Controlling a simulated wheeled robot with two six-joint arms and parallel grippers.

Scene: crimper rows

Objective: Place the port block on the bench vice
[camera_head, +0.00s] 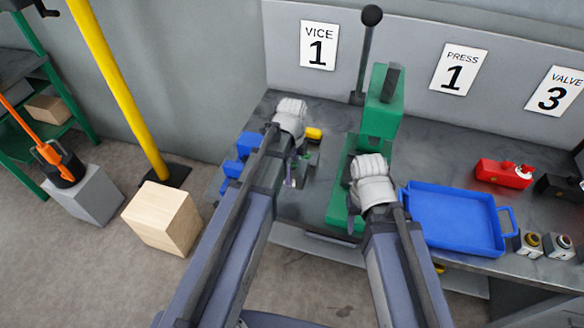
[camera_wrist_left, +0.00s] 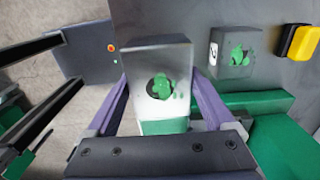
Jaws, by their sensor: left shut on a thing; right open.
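The blue bench vice (camera_head: 246,143) stands at the bench's left end, below the VICE 1 sign, partly hidden by my left arm. My right gripper (camera_head: 355,222) is open and empty, in front of the green press.
The tall green press (camera_head: 382,115) rises beside my right arm.

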